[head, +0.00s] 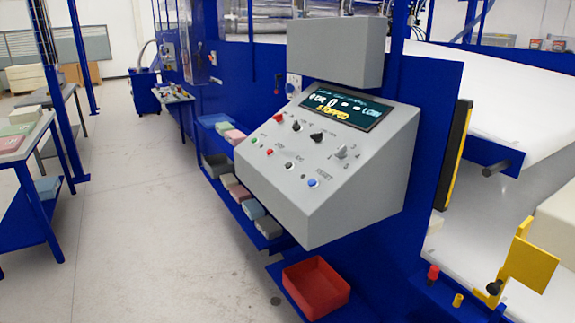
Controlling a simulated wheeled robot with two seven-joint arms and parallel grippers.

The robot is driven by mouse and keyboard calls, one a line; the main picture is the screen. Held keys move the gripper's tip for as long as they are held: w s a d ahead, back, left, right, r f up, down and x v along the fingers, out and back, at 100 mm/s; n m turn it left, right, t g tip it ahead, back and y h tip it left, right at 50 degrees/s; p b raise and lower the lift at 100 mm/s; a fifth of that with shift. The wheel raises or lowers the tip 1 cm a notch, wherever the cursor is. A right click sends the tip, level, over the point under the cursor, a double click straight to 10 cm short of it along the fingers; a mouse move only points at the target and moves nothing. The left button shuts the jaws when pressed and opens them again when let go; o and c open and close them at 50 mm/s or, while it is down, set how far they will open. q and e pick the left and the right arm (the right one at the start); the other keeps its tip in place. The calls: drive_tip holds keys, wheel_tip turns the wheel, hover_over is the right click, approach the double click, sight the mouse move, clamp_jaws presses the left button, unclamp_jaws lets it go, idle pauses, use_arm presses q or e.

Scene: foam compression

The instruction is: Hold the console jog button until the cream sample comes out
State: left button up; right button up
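The grey console (350,200) stands in the middle, its sloped face toward me. Its screen (345,107) shows yellow text reading STOPPED. The lower button row has a green button (254,141), a red button (269,152), a dark button (289,165) and a blue button (313,183) beside the word RESET. The other labels are too small to read surely, so I cannot tell which is jog. A large cream block (556,232) shows partly at the right edge; I cannot tell if it is the sample. Neither gripper is in view.
An empty red tray (316,287) sits low below the console. Foam blocks in several colours lie on a low blue shelf (235,205) left of it. A yellow bracket (530,262) stands at the lower right. The floor (130,230) at left is clear.

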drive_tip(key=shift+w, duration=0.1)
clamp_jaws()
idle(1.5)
